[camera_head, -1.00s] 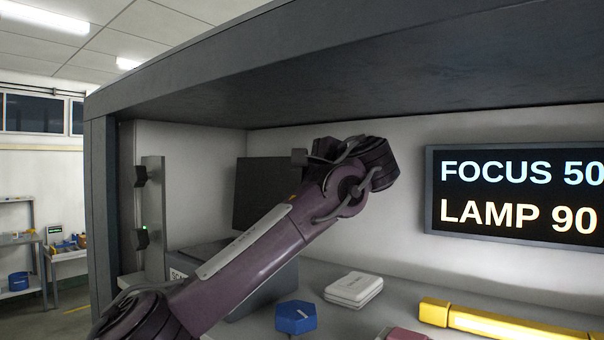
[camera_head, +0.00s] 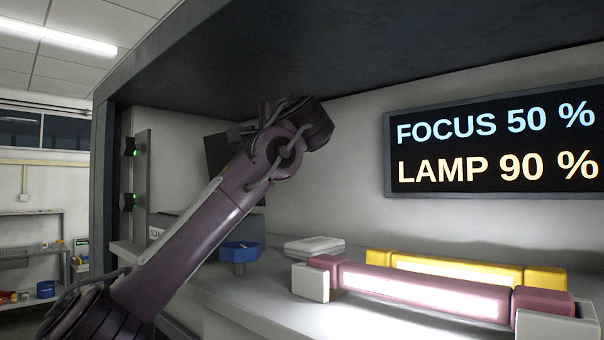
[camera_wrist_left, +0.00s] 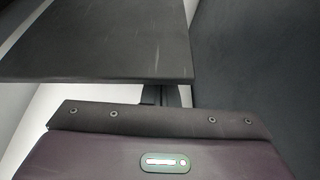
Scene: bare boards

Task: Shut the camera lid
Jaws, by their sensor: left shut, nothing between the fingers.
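A dark flat panel (camera_head: 222,160), which looks like the raised lid, stands tilted behind my left arm at the left of the bench in the head view. My arm hides much of it and most of the grey box (camera_head: 160,222) with a partly readable label below it. In the left wrist view a dark scuffed panel (camera_wrist_left: 100,40), likely the same lid, fills the upper left. My left gripper (camera_head: 240,132) is shut and empty, high up near the panel; contact cannot be told. My right gripper is in neither view.
A low shelf roof (camera_head: 330,60) overhangs the bench. A screen (camera_head: 490,140) hangs behind. The bench front has free room.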

